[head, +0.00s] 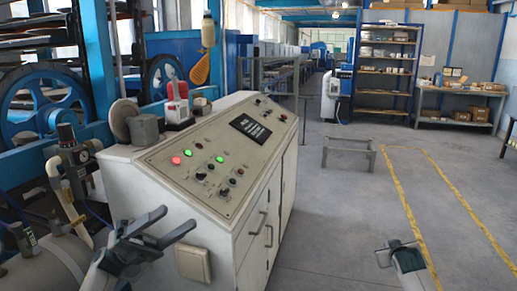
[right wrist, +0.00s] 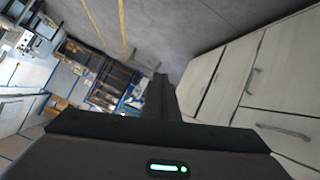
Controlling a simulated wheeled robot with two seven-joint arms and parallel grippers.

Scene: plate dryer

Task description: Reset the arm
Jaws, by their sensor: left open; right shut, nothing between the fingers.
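My left gripper (head: 180,217) is at the lower left of the head view, in front of the control console (head: 262,180). Its two fingers are spread and nothing is between them. My right gripper (head: 392,247) is at the lower right of the head view, over the floor and apart from the console. Its fingers (right wrist: 161,92) are together and empty in the right wrist view. The console has a sloped panel with red and green lit buttons and a dark display (head: 250,128).
Blue machinery with wheels (head: 45,95) fills the left side. A low metal frame (head: 349,155) stands on the floor beyond the console. Shelves (head: 386,70) and a workbench (head: 455,103) are at the back right. The floor with yellow lines (head: 416,228) is clear.

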